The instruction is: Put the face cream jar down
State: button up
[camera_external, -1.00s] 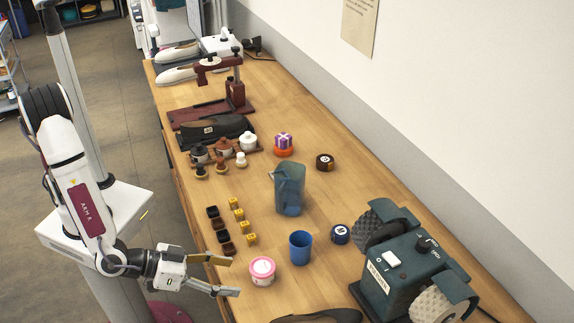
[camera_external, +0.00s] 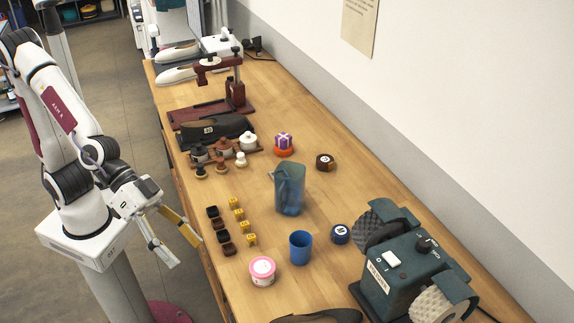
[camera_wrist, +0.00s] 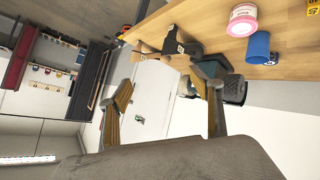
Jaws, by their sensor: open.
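The face cream jar (camera_external: 262,270) is pink with a white lid. It stands upright on the wooden bench (camera_external: 330,245), near its front left edge, just left of the blue cup (camera_external: 300,247). The jar also shows at the top of the wrist view (camera_wrist: 242,20). My gripper (camera_external: 184,248) is open and empty, off the bench's left edge and clear of the jar. Its two fingers show apart in the wrist view (camera_wrist: 165,105) with nothing between them.
A blue pitcher (camera_external: 289,190) stands behind the cup. Small dark cups and yellow blocks (camera_external: 238,214) sit in rows left of it. A green grinding machine (camera_external: 405,270) fills the bench's right side. A dark shoe (camera_external: 318,317) lies at the front edge.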

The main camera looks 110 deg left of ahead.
jog(key=s+a+m+g+y, duration=0.1)
jog(key=s+a, duration=0.5)
jog(key=s, duration=0.7)
jog(key=s+a+m+g+y, duration=0.1)
jog(key=s+a+g, duration=0.3)
jog(key=s, duration=0.9)
jog(key=shift+a+f+m, duration=0.35)
jog(key=shift+a+m, duration=0.25)
jog(key=shift+a, duration=0.55)
